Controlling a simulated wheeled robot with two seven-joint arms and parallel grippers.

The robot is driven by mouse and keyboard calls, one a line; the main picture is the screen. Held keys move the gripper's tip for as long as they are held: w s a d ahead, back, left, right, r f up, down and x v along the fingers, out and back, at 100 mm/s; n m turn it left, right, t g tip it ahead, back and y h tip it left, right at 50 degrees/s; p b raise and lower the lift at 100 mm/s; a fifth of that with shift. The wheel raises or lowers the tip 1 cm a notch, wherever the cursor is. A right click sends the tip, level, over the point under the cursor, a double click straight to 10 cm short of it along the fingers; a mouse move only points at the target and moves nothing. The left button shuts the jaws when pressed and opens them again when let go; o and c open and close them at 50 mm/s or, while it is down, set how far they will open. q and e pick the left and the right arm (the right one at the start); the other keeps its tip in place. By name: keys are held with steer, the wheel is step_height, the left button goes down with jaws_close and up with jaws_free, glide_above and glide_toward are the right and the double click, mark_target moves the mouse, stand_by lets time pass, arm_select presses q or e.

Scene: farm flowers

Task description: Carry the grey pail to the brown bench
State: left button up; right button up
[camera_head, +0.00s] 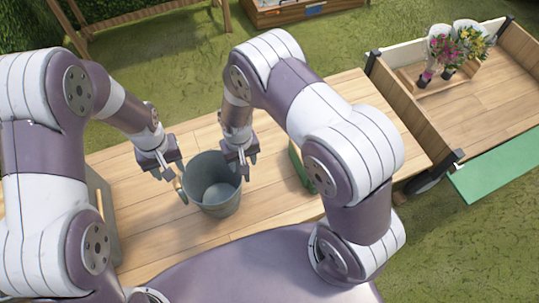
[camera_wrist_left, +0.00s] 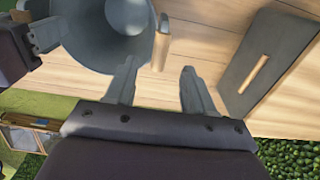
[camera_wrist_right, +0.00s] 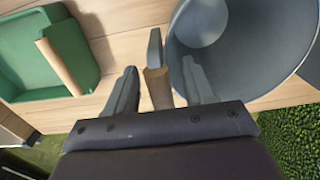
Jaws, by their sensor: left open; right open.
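The grey pail (camera_head: 212,190) stands upright on the wooden table (camera_head: 150,235), and its inside looks empty. My left gripper (camera_head: 168,174) is open at the pail's left side. In the left wrist view, a wooden side grip of the pail (camera_wrist_left: 161,45) lies just beyond the open fingers (camera_wrist_left: 158,78). My right gripper (camera_head: 241,166) is open at the pail's right side. In the right wrist view, the other wooden grip (camera_wrist_right: 157,88) shows between the open fingers (camera_wrist_right: 160,82). A brown wooden frame, perhaps the bench (camera_head: 150,14), stands on the grass at the upper left.
A green tray (camera_wrist_right: 30,55) is on the table right of the pail, mostly hidden by my arm in the head view. A grey box-like thing (camera_head: 102,210) is at the left. A wooden cart (camera_head: 490,100) with flowers (camera_head: 455,50) stands right. A crate (camera_head: 290,12) lies behind.

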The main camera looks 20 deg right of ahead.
arm_select(q)
step_height(320, 180, up, 3)
steer(key=shift+r, duration=0.3)
arm_select(e)
steer(key=shift+r, duration=0.2)
step_height(320, 180, up, 11)
steer(key=shift+f, duration=0.1)
steer(key=shift+r, duration=0.45)
